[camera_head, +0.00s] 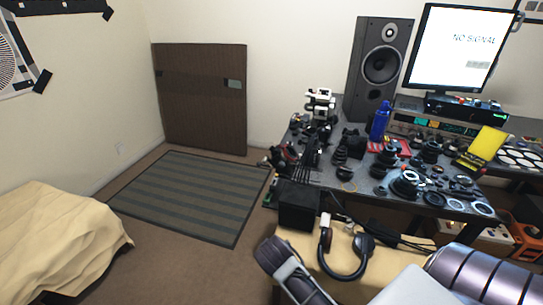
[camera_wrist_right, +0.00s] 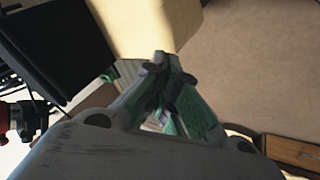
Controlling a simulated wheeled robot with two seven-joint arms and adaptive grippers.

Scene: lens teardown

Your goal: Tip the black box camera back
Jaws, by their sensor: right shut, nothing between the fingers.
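A black box, which looks like the black box camera (camera_head: 298,207), stands at the near left corner of the cluttered desk, just behind the headphones. Its details are too dark to make out. A large dark flat-sided shape (camera_wrist_right: 62,40) at the upper left of the right wrist view may be the same box. My right gripper (camera_wrist_right: 165,72) shows in the right wrist view with its green-padded fingers together and empty. It looks apart from the dark shape, to its right. My left gripper is not in view.
Headphones (camera_head: 345,257) lie on a tan surface (camera_head: 300,246) in front of the box. The desk behind holds many lens parts, a blue bottle (camera_head: 380,121), a speaker (camera_head: 379,68) and a monitor (camera_head: 460,48). Floor with a striped rug (camera_head: 190,195) is clear at left.

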